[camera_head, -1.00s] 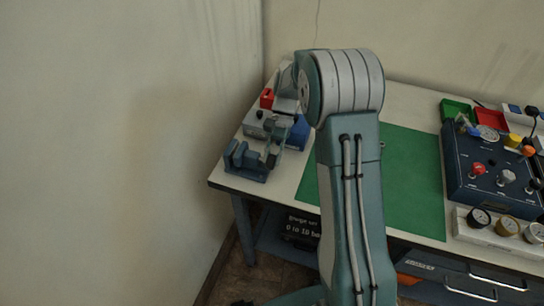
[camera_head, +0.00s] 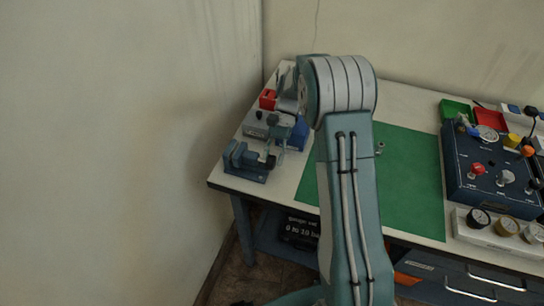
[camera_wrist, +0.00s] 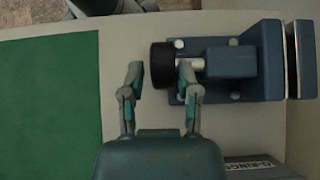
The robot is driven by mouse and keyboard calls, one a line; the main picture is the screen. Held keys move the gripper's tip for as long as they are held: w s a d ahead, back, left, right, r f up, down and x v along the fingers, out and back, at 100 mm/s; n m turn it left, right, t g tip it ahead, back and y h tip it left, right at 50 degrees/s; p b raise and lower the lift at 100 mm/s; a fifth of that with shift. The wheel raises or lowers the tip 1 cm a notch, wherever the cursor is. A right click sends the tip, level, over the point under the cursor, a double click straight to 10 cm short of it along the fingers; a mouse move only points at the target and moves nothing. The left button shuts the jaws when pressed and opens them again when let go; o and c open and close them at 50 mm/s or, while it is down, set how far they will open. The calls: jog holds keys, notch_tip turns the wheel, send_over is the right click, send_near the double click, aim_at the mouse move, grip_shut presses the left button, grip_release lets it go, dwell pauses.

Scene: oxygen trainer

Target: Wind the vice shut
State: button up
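The blue vice (camera_head: 246,160) stands at the bench's left front corner. In the wrist view its body (camera_wrist: 232,62) lies at the upper right, with a narrow gap between its jaws at the right edge. Its black round knob (camera_wrist: 161,65) sits on a pale shaft at the left end of the body. My gripper (camera_wrist: 160,76) is open, with one finger on each side of the knob. The left finger shows a small gap to it; whether the right finger touches the knob or shaft cannot be told. In the head view my gripper (camera_head: 273,148) is small and partly hidden.
A green mat (camera_head: 412,180) covers the bench middle. A blue control panel (camera_head: 490,165) and a block of gauges (camera_head: 500,230) stand at the right. A red block (camera_head: 267,99) is behind the vice. A wall is close on the left. An O-rings box (camera_wrist: 255,168) lies near my gripper.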

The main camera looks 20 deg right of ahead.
jog(key=v, duration=1.2)
jog(key=shift+f, duration=0.1)
notch_tip(320, 180, up, 3)
jog(key=t+h, duration=0.6)
jog(key=t, duration=0.2)
send_over(271, 158)
notch_tip(271, 158, down, 10)
jog(key=shift+w+f, duration=0.1)
jog(key=shift+f, duration=0.15)
grip_shut()
